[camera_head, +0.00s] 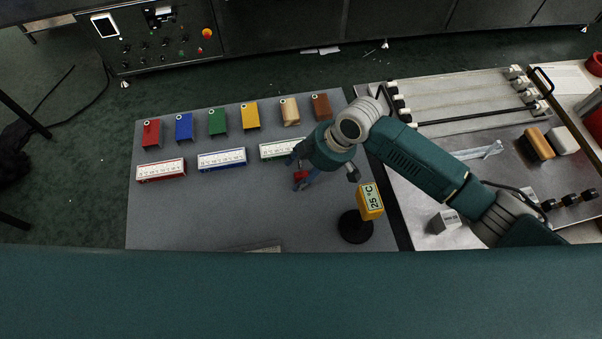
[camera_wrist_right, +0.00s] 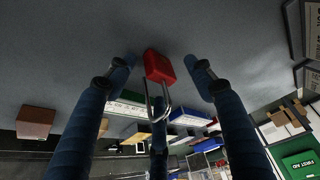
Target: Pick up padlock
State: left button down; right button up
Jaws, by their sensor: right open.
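The padlock is a small red body with a metal shackle. In the right wrist view the padlock (camera_wrist_right: 158,66) shows between the spread fingers of my right gripper, with its shackle pointing down the picture. In the head view the padlock (camera_head: 301,175) is partly hidden by those fingers, over the grey table. My right gripper (camera_head: 318,176) is open around the padlock; I see no finger clearly closed on it. Whether the fingers touch it, I cannot tell. My left gripper is not in view.
Coloured blocks (camera_head: 218,121) and labelled boxes (camera_head: 222,160) line the back of the grey table (camera_head: 200,220). A yellow 25 °C display (camera_head: 370,201) on a round black base (camera_head: 354,228) stands just right of the gripper. The table's front left is clear.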

jog(key=shift+c, duration=0.3)
grip_shut()
jog(key=shift+r, duration=0.1)
